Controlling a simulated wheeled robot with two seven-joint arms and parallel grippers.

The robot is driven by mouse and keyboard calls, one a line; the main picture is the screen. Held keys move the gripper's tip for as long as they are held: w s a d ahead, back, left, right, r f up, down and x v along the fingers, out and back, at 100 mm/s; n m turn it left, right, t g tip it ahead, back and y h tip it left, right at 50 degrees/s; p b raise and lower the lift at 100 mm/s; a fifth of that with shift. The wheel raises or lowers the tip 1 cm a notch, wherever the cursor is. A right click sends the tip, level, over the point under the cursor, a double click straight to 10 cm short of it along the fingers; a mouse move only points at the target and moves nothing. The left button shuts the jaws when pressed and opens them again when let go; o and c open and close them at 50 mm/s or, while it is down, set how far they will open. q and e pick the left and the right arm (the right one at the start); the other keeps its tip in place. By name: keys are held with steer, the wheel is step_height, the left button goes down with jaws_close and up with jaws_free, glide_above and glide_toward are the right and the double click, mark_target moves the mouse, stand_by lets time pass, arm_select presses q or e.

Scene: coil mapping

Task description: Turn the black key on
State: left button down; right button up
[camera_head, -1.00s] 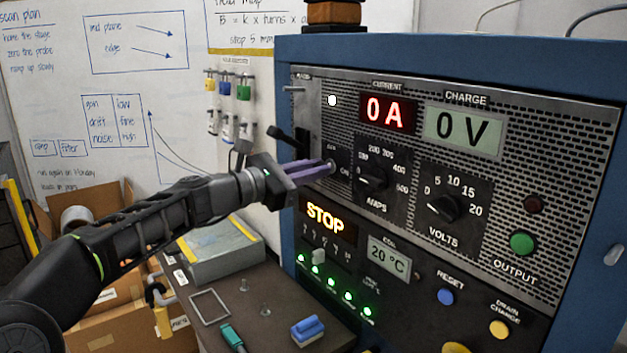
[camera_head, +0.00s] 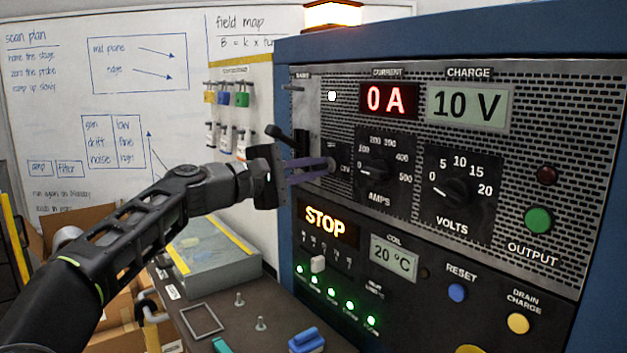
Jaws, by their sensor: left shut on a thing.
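My left gripper (camera_head: 328,166) reaches in from the left, with its purple fingers against the key switch on the front panel of the blue power supply. It is shut on the black key (camera_head: 333,165), which is mostly hidden by the fingertips. The small OFF and ON lettering sits around the switch, and the ON label shows just right of the fingertips. The charge display (camera_head: 467,106) reads 10 V and the current display (camera_head: 388,99) reads 0 A. My right gripper is not in view.
The amps knob (camera_head: 376,171) and volts knob (camera_head: 457,192) are right of the key. A black lever (camera_head: 284,137) stands out just above my gripper. Below are the lit STOP sign (camera_head: 326,221) and several green lights. An orange lamp (camera_head: 332,15) glows on top.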

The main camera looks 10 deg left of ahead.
arm_select(q)
steer(key=shift+f+m+b, duration=0.1)
steer(key=shift+m+b, duration=0.7)
steer(key=shift+m, duration=0.7)
steer(key=c, duration=1.5)
jaws_free()
steer(key=shift+b+v, duration=1)
steer(key=shift+v, duration=2.9)
